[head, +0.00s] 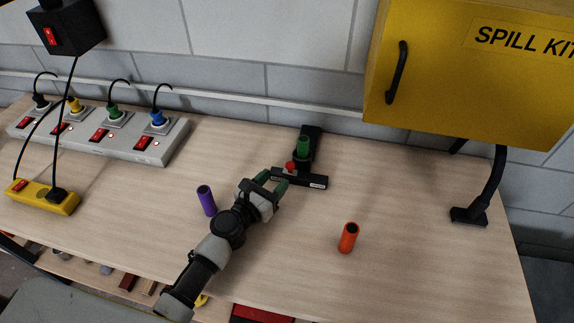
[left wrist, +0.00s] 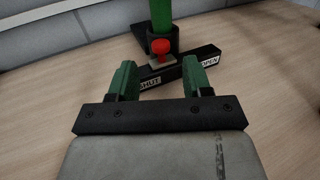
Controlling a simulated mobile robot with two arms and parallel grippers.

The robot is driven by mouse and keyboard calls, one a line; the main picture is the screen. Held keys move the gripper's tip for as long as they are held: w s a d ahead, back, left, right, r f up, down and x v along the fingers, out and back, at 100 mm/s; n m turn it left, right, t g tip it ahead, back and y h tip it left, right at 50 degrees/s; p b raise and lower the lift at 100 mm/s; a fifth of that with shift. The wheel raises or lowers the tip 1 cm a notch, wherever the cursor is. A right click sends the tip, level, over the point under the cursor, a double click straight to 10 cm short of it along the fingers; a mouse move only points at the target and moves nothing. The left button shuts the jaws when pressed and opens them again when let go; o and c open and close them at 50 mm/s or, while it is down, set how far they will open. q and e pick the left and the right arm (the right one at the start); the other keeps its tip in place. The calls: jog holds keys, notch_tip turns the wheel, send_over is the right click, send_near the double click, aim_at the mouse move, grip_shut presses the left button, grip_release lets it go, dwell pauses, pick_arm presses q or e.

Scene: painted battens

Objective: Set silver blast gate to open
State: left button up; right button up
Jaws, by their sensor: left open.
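The blast gate is a black bar (head: 313,182) lying on the bench, with a red knob (head: 291,167) near its left end. In the left wrist view the red knob (left wrist: 161,47) stands on a small silver-grey plate (left wrist: 157,63). A SHUT label (left wrist: 150,84) is on the bar's left part, below the knob; an OPEN label (left wrist: 209,62) is at the right end. A green tube (head: 303,146) stands upright in a black holder behind the knob. My left gripper (head: 274,182) is open just in front of the bar's left part, with the knob apart from both fingers. My right gripper is out of view.
A grey power strip (head: 155,151) and a yellow socket (head: 45,197) are at left. A yellow cabinet (head: 450,90) hangs at right.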

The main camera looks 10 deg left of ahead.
aim_at(288, 167)
pick_arm(q)
jog(key=x, duration=0.6)
jog(key=shift+s, duration=0.1)
jog(key=shift+f, duration=0.1)
grip_shut()
